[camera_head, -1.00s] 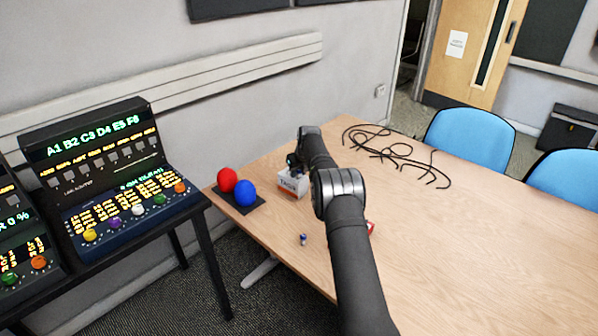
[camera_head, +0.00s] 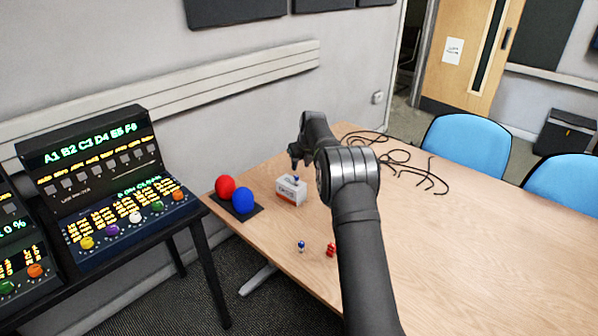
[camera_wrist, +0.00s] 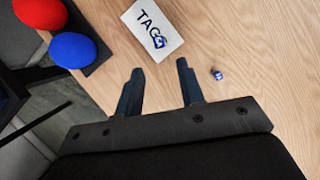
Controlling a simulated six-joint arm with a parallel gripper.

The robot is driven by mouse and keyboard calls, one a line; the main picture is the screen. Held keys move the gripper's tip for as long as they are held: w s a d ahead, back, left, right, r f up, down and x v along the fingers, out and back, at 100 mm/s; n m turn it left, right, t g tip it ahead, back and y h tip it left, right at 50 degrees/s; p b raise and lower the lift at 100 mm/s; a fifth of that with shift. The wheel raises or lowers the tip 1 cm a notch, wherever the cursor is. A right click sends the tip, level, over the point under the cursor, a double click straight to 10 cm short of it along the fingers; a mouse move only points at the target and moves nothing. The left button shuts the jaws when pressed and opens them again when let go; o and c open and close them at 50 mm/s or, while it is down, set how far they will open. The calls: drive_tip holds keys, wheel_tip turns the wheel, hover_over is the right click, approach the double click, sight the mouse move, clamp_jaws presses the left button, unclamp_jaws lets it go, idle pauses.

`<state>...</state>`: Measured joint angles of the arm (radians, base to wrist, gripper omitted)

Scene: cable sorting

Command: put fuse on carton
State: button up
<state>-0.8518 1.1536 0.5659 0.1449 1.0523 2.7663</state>
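The carton (camera_head: 288,195) is a small white box with dark lettering and stands on the wooden table; its top also shows in the wrist view (camera_wrist: 147,21). A small blue piece (camera_head: 296,179), probably a fuse, rests on the carton top, and it also shows in the wrist view (camera_wrist: 158,41). A similar small blue and white piece (camera_head: 301,246) lies on the table in front; it is in the wrist view too (camera_wrist: 217,74). My gripper (camera_wrist: 160,68) is open with nothing between its fingers. In the head view my gripper (camera_head: 295,160) is just above the carton, clear of the blue piece.
A red ball (camera_head: 225,187) and a blue ball (camera_head: 243,200) sit on a dark pad (camera_head: 228,207) left of the carton. A small red item (camera_head: 331,249) lies near my arm. Black cables (camera_head: 410,168) lie at the back right. The table's right side is clear.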

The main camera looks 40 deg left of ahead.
sight(297, 176)
drive_tip(key=shift+v, duration=1.25)
drive_tip(key=x, duration=1.2)
drive_tip(key=shift+f, duration=0.3)
drive_tip(key=shift+r, duration=1.25)
